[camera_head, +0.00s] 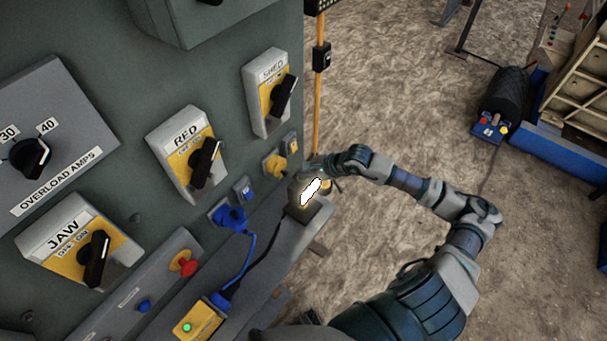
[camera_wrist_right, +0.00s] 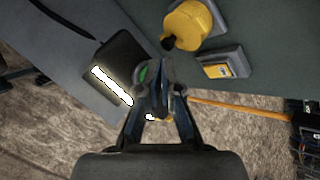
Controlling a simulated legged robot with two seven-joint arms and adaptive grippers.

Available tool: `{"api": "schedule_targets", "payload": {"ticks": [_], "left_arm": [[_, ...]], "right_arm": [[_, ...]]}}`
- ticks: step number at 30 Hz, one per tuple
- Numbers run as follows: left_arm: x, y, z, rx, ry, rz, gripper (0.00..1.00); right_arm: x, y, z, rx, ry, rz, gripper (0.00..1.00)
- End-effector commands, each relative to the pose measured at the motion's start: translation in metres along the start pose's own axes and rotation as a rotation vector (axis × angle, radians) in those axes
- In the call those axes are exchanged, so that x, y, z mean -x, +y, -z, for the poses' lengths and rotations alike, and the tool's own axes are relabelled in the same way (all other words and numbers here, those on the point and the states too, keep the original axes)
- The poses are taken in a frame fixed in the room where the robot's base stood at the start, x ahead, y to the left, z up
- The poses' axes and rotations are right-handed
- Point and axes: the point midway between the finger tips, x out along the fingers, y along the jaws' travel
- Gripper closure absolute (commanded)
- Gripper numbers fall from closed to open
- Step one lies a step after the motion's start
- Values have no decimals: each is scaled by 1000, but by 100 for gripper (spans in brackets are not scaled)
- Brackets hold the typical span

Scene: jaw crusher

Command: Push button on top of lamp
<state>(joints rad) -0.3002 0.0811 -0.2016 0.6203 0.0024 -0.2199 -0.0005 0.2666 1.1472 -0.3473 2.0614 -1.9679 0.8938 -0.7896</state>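The lamp (camera_head: 310,191) is a small dark box with a glowing white panel, on the grey ledge beside the control panel. In the right wrist view the lamp (camera_wrist_right: 124,55) lies left of my fingertips, its bright strip facing the camera. A small green spot (camera_wrist_right: 143,74), which looks like its button, shows at the lamp's edge beside the fingertips. My right gripper (camera_head: 308,172) is at the top of the lamp; in the wrist view its fingertips (camera_wrist_right: 158,70) are together with nothing between them. Whether they touch the button cannot be told. My left gripper is out of view.
The grey panel (camera_head: 110,60) with JAW, RED and SHED switches stands left. A blue plug (camera_head: 230,217) with cable and a red stop button (camera_head: 187,266) are near the ledge. A yellow socket (camera_wrist_right: 194,24) is close to my fingers.

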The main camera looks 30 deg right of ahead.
Motion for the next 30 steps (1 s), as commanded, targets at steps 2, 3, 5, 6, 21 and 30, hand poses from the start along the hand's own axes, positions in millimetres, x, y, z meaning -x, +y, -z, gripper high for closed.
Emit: {"api": "schedule_targets", "payload": {"ticks": [2,3,5,6,21,30], "left_arm": [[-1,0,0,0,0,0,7],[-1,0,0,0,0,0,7],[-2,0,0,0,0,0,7],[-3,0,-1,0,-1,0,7],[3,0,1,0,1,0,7],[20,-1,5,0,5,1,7]], "right_arm": [[-4,7,3,-6,6,-18,100],[-4,7,3,-6,7,-18,100],[-3,6,3,-6,7,-18,100],[-2,6,2,-6,7,-18,100],[10,-5,-6,-3,6,-12,100],[34,-24,-25,-1,3,-7,100]]}}
